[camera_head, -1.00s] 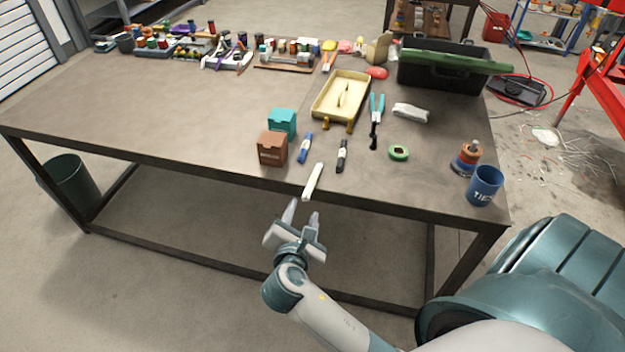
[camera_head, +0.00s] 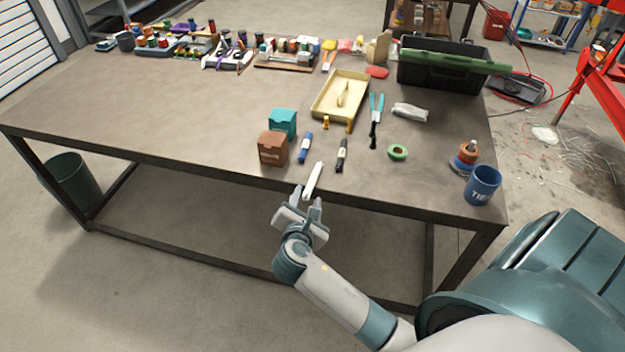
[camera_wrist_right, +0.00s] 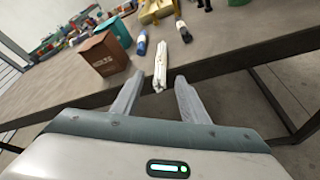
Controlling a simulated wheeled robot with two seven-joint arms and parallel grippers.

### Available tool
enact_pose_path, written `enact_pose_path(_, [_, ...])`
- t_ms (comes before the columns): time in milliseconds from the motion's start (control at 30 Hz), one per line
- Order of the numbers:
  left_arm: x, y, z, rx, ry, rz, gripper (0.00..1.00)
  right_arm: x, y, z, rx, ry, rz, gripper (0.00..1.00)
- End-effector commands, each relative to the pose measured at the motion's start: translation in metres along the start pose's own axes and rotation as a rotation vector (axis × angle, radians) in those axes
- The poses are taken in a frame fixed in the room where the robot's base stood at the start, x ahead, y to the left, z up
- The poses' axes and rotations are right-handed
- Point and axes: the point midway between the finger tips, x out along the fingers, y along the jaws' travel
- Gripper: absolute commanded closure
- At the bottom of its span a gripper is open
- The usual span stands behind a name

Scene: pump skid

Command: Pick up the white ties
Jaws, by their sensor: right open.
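The white ties (camera_head: 313,180) are a narrow white bundle lying at the front edge of the table, with the near end at the edge. In the right wrist view the bundle (camera_wrist_right: 160,66) lies ahead, just beyond the fingertips and roughly between them. My right gripper (camera_head: 306,196) is open and empty, at the table's front edge by the near end of the ties. It also shows in the right wrist view (camera_wrist_right: 158,80), with its fingers spread. A blue cup marked with letters starting "TIE" (camera_head: 482,187) stands at the table's right front corner. My left gripper is not in view.
A brown box (camera_head: 272,149) and a teal box (camera_head: 283,122) stand left of the ties. A blue marker (camera_head: 305,148) and a black marker (camera_head: 342,156) lie just behind. Green tape (camera_head: 397,152) lies to the right. The table's left part is clear.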

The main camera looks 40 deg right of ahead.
Motion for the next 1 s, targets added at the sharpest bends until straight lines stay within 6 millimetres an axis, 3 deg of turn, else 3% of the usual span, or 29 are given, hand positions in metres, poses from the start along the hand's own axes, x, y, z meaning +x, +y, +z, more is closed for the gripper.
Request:
enact_pose_path(300, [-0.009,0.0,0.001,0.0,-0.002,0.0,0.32,0.033,-0.001,0.001,-0.001,0.001,0.0,0.6])
enact_pose_path(767, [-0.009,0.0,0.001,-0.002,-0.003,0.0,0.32,0.034,-0.001,0.0,0.0,0.002,0.0,0.6])
enact_pose_path(800, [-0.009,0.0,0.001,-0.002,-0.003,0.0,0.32,0.034,-0.001,0.0,0.0,0.002,0.0,0.62])
enact_pose_path(967, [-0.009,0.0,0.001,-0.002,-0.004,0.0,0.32,0.034,-0.001,0.0,0.0,0.002,0.0,1.0])
enact_pose_path(1000, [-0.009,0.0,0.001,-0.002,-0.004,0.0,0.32,0.034,-0.001,0.0,0.0,0.002,0.0,1.0])
